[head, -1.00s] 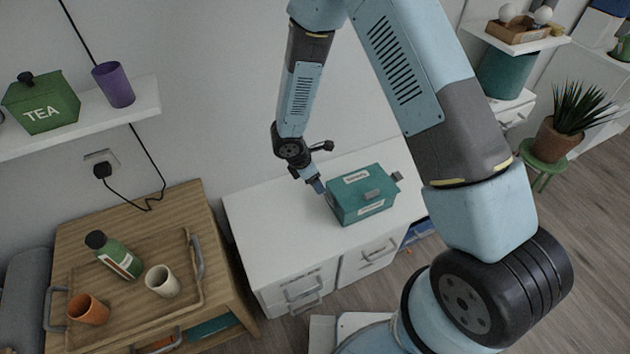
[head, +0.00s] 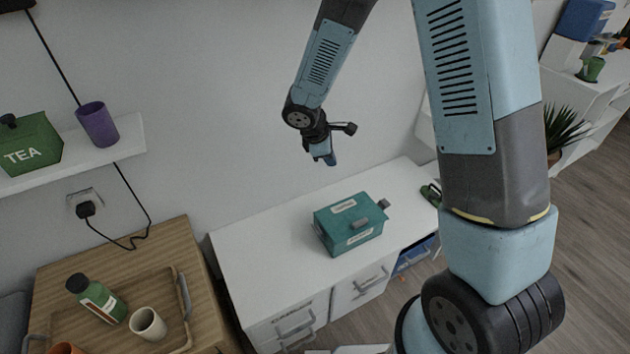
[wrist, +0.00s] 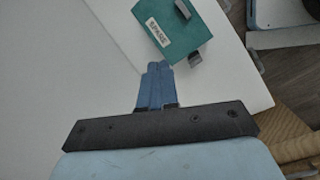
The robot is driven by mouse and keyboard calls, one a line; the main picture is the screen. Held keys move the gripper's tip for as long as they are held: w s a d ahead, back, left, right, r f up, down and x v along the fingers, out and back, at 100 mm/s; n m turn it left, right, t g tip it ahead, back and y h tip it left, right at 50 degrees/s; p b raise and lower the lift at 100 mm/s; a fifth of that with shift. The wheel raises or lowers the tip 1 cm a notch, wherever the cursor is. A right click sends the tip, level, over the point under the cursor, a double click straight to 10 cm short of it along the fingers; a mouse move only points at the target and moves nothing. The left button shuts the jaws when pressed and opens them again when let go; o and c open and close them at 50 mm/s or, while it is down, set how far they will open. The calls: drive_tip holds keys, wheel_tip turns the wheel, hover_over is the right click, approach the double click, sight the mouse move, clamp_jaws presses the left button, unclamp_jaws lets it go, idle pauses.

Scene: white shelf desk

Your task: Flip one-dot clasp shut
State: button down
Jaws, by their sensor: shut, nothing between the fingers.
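A teal box (head: 336,233) with white labels sits on the white desk (head: 262,249). A grey clasp (head: 359,223) shows on its front edge, and another grey clasp (head: 384,204) sticks out at its right end. Dot marks are too small to make out. My gripper (head: 331,160) is shut and empty, raised above and behind the box, apart from it. In the wrist view the closed fingers (wrist: 158,68) point toward the box (wrist: 170,22), where a grey clasp (wrist: 195,60) and a grey part (wrist: 183,9) show at its edges.
A green object (head: 431,194) lies on the desk right of the box. A wooden side table (head: 190,240) at left bears a tray with a green bottle (head: 97,298) and a cream cup (head: 148,323). A wall shelf (head: 130,133) holds a tea box and a purple cup. The desk's left part is clear.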

drive_tip(key=s+d+r+m, duration=0.3)
drive_tip(key=d+r+m, duration=0.25)
drive_tip(key=r, duration=0.45)
drive_tip(key=s+d+r+m, duration=0.4)
drive_tip(key=d+r, duration=0.3)
drive_tip(key=r, duration=0.3)
drive_tip(key=s+d+r+m+t+y, duration=0.1)
drive_tip(key=s+d+r+m+y, duration=0.1)
drive_tip(key=s, duration=0.6)
drive_tip(key=s+d+r+m+t+y, duration=0.1)
drive_tip(key=s+d+r+m+t, duration=0.1)
drive_tip(key=s+d+r+m, duration=0.2)
drive_tip(key=shift+s+d+r+m+y, duration=0.35)
drive_tip(key=shift+s+r+m, duration=0.8)
drive_tip(key=shift+s+r, duration=1.45)
drive_tip(key=shift+w+r, duration=0.15)
